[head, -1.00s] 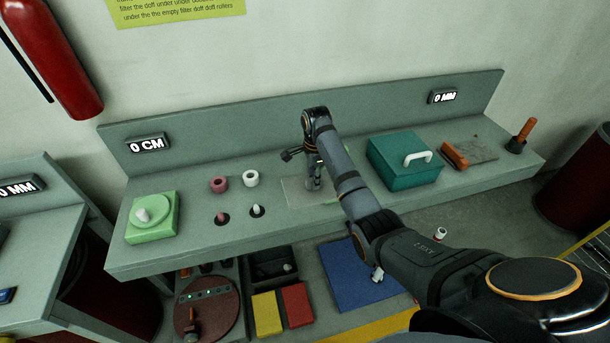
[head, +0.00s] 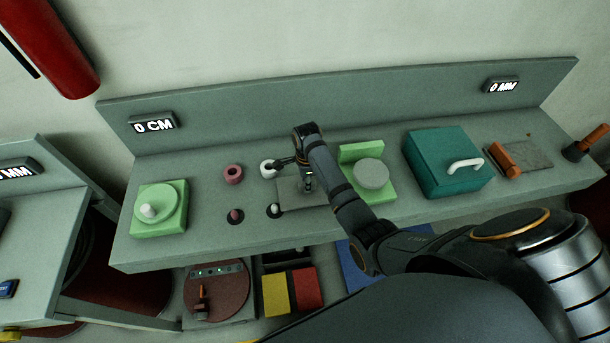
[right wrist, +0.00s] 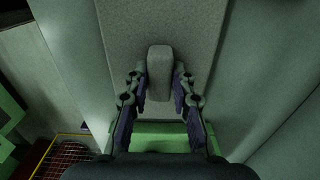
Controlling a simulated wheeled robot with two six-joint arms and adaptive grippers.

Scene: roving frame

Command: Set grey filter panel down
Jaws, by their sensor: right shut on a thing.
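The grey filter panel (head: 290,199) is a flat, light grey rectangle at the middle of the bench in the head view. It lies at or just above the bench top; I cannot tell whether it touches. My right gripper (head: 308,184) is over the panel, pointing down. In the right wrist view the panel (right wrist: 195,25) stretches beneath the gripper (right wrist: 160,92), whose fingers stand on both sides of its grey grip block (right wrist: 160,70). The gripper is shut on it. My forearm hides part of the panel's right side. My left gripper is not in view.
A white ring (head: 267,168) and a white-tipped peg (head: 274,210) are close to the panel's left edge. A green block with a grey disc (head: 372,174) stands right of my arm, then a teal box (head: 447,165). A green dial block (head: 159,210) stands far left.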

